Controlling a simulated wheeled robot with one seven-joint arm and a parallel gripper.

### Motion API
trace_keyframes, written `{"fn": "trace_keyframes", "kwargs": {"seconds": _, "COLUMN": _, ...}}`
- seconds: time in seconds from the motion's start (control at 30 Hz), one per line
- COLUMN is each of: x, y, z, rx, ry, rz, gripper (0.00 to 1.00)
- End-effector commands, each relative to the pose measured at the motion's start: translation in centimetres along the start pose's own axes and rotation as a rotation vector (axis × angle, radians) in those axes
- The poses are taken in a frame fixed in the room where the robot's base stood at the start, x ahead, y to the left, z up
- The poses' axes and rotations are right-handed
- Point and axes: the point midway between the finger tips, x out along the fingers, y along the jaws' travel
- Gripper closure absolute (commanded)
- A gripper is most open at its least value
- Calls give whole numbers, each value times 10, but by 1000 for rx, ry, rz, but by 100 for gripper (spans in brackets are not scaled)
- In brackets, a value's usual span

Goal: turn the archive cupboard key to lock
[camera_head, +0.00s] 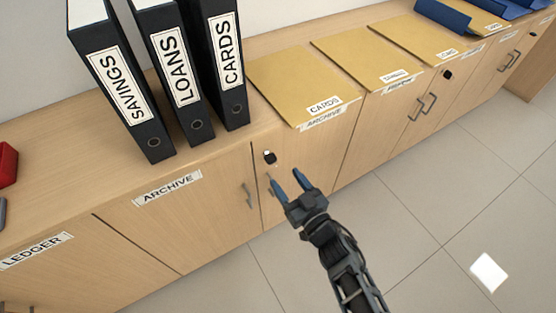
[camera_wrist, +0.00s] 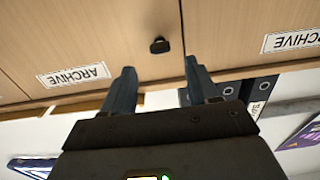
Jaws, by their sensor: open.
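The small dark key (camera_head: 269,157) sits in the upper left part of an archive cupboard door (camera_head: 325,150), close to the door gap. In the wrist view, the key (camera_wrist: 159,45) is a small black piece standing out from the wood, just beyond the fingertips and between their lines. My gripper (camera_head: 286,180) is open and empty, with its two blue fingers pointing at the cupboard front. It is slightly below and right of the key in the head view. The wrist view shows my gripper (camera_wrist: 159,68) with a clear gap between the fingers, apart from the key.
Black binders (camera_head: 182,80) stand on the cupboard top, with tan folders (camera_head: 300,82) to their right. Door handles (camera_head: 247,195) stick out near the key. Another dark lock piece (camera_head: 447,74) is farther right. The tiled floor (camera_head: 420,190) in front is mostly clear, with a white square (camera_head: 489,272).

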Motion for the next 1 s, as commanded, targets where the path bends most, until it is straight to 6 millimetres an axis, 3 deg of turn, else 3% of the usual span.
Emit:
{"fn": "trace_keyframes", "kwargs": {"seconds": 0.5, "x": 68, "y": -1, "z": 2, "rx": -2, "ry": 1, "rz": -1, "gripper": 40}}
{"fn": "trace_keyframes", "kwargs": {"seconds": 0.87, "x": 74, "y": -1, "z": 0, "rx": 1, "ry": 0, "rz": 1, "gripper": 40}}
{"fn": "trace_keyframes", "kwargs": {"seconds": 1.0, "x": 74, "y": 0, "z": 0, "rx": 0, "ry": 0, "rz": 1, "gripper": 51}}
